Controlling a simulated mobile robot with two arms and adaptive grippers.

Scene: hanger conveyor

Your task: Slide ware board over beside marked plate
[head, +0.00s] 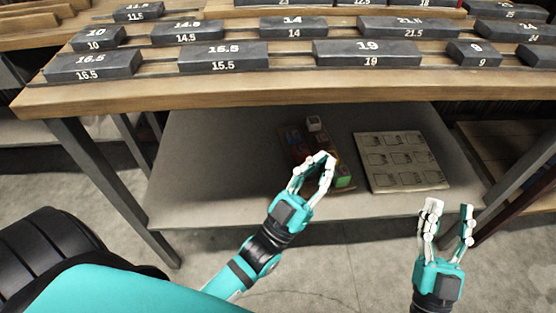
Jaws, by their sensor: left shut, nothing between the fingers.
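A pale flat board (384,180) with rows of outlined squares lies on the grey lower shelf, right of centre. It may be the ware board, but I cannot tell for sure. Dark numbered blocks rest on the tabletop above, such as the one marked 19 (367,54); I cannot tell which thing is the marked plate. My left gripper (325,158) is shut and empty, in front of the coloured cubes and left of the pale board. My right gripper (450,207) is open and empty, below and right of the pale board, apart from it in the picture.
Small coloured cubes (343,183) sit on the lower shelf (220,170), partly hidden behind my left gripper. The shelf's left part is clear. The wooden tabletop's front edge (270,96) overhangs the shelf. Metal legs (110,180) stand at the sides.

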